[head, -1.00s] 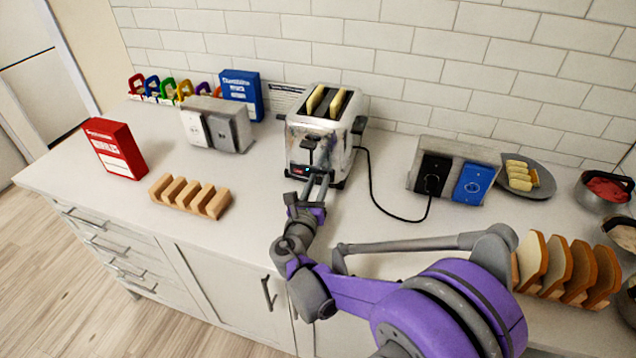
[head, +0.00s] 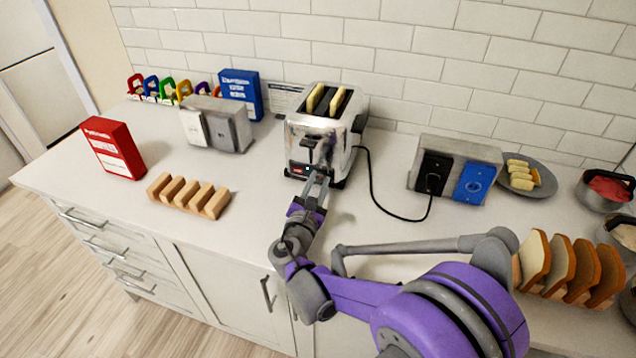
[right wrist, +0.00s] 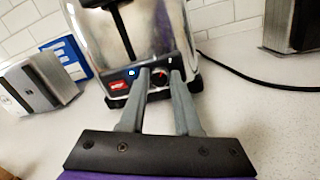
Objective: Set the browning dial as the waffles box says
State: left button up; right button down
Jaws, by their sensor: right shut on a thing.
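The chrome toaster (head: 306,140) stands at the back of the counter with two waffle-like slices (head: 325,101) in its slots. Its browning dial (right wrist: 160,80) is low on the front panel, beside a red display and a small blue light. My right gripper (head: 319,176) has its fingers on either side of the dial, shut on it; the right wrist view shows them (right wrist: 161,72). A red box (head: 112,148) stands at the left and a blue box (head: 240,93) at the back. Their print is too small to read, so I cannot tell which is the waffles box. My left gripper is out of view.
A wooden rack (head: 188,195) lies on the front left counter. A grey outlet block (head: 232,132) stands left of the toaster. The toaster's black cord (head: 376,198) runs to a socket block (head: 440,146) at right. Bread slices (head: 568,268) stand near my right arm.

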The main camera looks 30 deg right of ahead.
jog(key=shift+m, duration=0.3)
jog(key=c, duration=0.6)
grip_release()
jog(key=v, duration=1.1)
